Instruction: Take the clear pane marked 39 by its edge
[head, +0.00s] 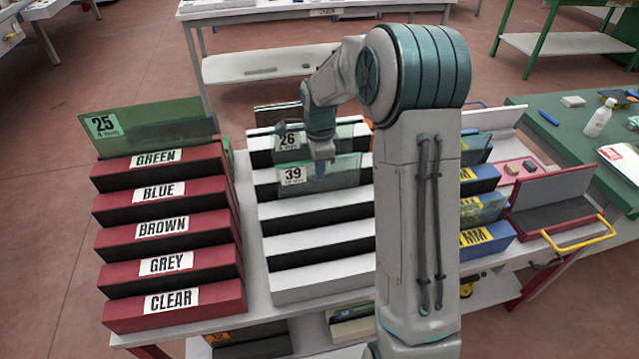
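The clear pane marked 39 (340,172) stands upright in a slot of the white stepped rack (318,250). Its label is at its left end. My gripper (320,172) points down at the pane's top edge, right of the label. The fingers are small and partly lost against the glass, so I cannot tell whether they are open or shut on it. A pane marked 26 (288,140) stands in a slot behind, partly hidden by my arm.
A red rack (168,222) on the left has colour-labelled slots and holds a green pane marked 25 (160,128). My arm hides part of a blue rack (485,240) on the right. A red tray with a yellow handle (580,238) lies beyond.

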